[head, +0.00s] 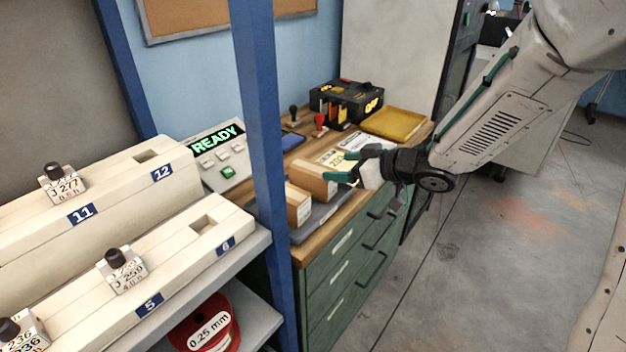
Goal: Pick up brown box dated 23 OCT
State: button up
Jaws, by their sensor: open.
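Two small brown boxes stand on a grey mat (318,217) at the front of the wooden bench. The farther brown box (315,181) is next to my gripper, and the nearer brown box (298,204) is closer to the blue post. No date can be read on either box from here. My gripper (334,167) has green fingers that are open, with their tips at the right end of the farther box. Whether the fingers touch or straddle the box cannot be told. A pale block (372,173) shows just behind the fingers, partly hidden by them.
A blue post (262,130) stands between the shelf of numbered cream blocks (160,250) and the bench. Behind my gripper are a labelled card (345,150), a yellow tray (395,123), a black organizer (345,100) and stamps. Green drawers (345,265) are below. The floor at right is clear.

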aim_at(314, 174)
jog(key=shift+s+a+f+g+y, duration=0.15)
jog(key=shift+s+a+f+y, duration=0.05)
jog(key=shift+a+f, duration=0.2)
jog(key=shift+s+a+f+g+y, duration=0.15)
jog(key=shift+a+f+y, duration=0.1)
jog(key=shift+a, duration=0.2)
jog(key=shift+h, duration=0.25)
jog(key=x, duration=0.7)
jog(key=shift+w+d+f, duration=0.1)
jog(key=shift+d+f, duration=0.05)
jog(key=shift+f, duration=0.05)
jog(key=c, duration=1.3)
